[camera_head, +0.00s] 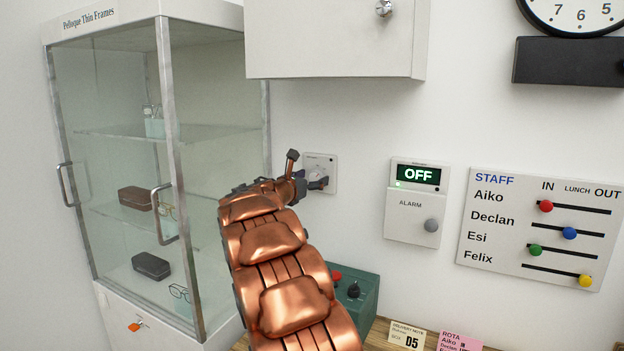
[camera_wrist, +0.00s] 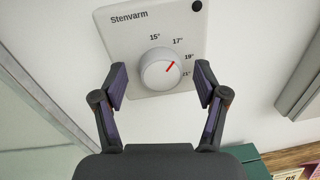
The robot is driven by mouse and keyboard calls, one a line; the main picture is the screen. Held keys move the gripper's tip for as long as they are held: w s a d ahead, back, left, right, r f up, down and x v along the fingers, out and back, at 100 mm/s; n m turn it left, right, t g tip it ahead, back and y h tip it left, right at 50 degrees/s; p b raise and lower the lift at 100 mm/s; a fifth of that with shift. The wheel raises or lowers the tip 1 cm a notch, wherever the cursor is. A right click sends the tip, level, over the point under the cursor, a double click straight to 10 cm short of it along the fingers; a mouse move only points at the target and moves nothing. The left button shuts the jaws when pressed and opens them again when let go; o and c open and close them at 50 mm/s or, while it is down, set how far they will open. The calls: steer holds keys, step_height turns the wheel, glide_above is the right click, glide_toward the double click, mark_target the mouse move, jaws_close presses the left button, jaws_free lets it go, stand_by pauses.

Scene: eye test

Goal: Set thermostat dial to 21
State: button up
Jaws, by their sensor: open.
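The thermostat is a white wall plate marked "Stenvarm" (camera_wrist: 120,45) with a round white dial (camera_wrist: 154,76). Printed marks 15°, 17°, 19° and 21° run around the dial's upper right side. The dial's red pointer (camera_wrist: 170,67) points up and right, between 17° and 19°. My gripper (camera_wrist: 161,78) is open, with one finger at each side of the dial in the picture and gaps between. Whether the fingertips reach the dial's depth, I cannot tell. In the head view my gripper (camera_head: 306,171) partly covers the thermostat plate (camera_head: 327,160).
A glass cabinet (camera_head: 165,130) stands left. A white wall box (camera_head: 335,40) hangs above. An alarm panel (camera_head: 412,215) reading OFF and a staff board (camera_head: 500,235) are to the right. A green box (camera_head: 368,290) with knobs sits below on a wooden surface.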

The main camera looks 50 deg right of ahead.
steer(key=c, duration=1.2)
steer(key=shift+o, duration=0.2)
steer(key=shift+s+f+m+b, duration=0.1)
steer(key=shift+f+m+b, duration=0.1)
steer(key=shift+m+b, duration=0.95)
steer(key=m+b, duration=0.6)
steer(key=shift+s+m+y, duration=0.1)
steer(key=shift+m+y, duration=0.2)
steer(key=shift+m, duration=0.05)
steer(key=m+b, duration=0.5)
steer(key=shift+t+b, duration=0.3)
steer(key=shift+s+r+m+b, duration=0.1)
steer(key=shift+r+m+b, duration=0.05)
steer(key=shift+m+b, duration=0.4)
